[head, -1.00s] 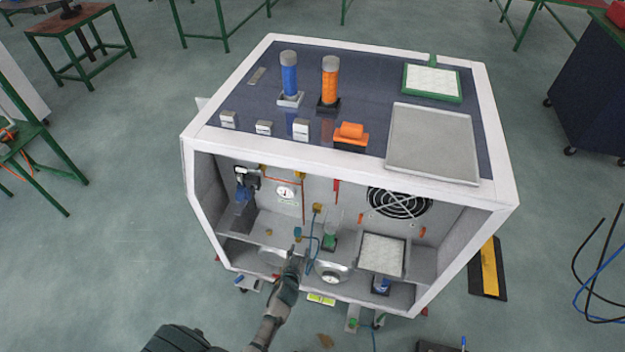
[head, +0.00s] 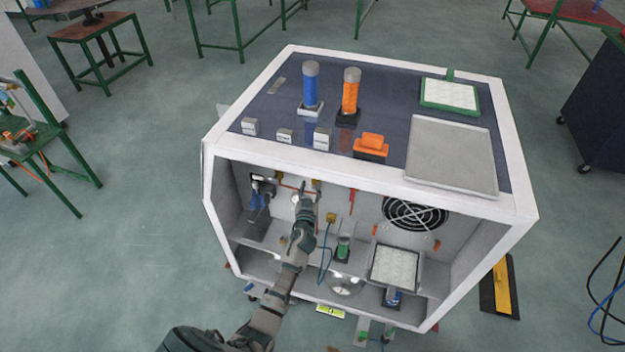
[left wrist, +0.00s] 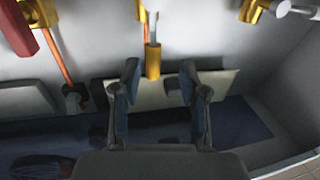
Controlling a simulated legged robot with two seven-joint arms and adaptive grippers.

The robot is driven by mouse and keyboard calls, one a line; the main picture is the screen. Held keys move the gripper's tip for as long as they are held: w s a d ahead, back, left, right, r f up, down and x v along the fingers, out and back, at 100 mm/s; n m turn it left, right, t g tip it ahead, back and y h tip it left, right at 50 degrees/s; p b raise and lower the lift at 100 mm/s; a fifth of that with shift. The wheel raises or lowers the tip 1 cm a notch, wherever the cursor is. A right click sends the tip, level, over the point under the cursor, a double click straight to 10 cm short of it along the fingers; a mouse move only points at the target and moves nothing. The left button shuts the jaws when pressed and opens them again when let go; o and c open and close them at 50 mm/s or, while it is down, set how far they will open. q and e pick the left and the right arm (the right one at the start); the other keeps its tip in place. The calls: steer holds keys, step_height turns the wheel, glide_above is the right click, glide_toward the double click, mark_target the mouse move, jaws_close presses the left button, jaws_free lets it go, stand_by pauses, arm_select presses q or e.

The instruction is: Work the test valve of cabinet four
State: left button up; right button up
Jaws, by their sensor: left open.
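The cabinet (head: 372,183) is a white box with an open front and a dark top. No number is readable on it. My left gripper (head: 303,192) reaches into its upper left part, in front of the pipework. In the left wrist view my left gripper (left wrist: 158,88) is open and empty. A brass fitting (left wrist: 153,60) on a copper pipe lies just beyond, between the two fingertips. Another brass fitting (left wrist: 256,10) is at the upper right, and a red part (left wrist: 16,28) at the upper left. I cannot tell which is the test valve. My right gripper is not in view.
Inside the cabinet are a black fan grille (head: 414,214), a white-topped tray (head: 394,268) and a green-based item (head: 344,247). Blue (head: 311,85) and orange (head: 350,92) cylinders stand on top. Cabinet walls and the shelf bound the space around my arm.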

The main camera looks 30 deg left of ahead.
mark_target(315, 181)
arm_select(q)
steer(key=x, duration=0.3)
steer(key=shift+w+d, duration=0.15)
steer(key=shift+w, duration=0.35)
steer(key=shift+w+d+r, duration=0.15)
steer(key=shift+w+d, duration=0.1)
steer(key=shift+w, duration=0.05)
steer(key=shift+a, duration=0.15)
steer(key=shift+c, duration=0.5)
steer(key=shift+a, duration=0.3)
jaws_close()
steer(key=shift+d, duration=0.1)
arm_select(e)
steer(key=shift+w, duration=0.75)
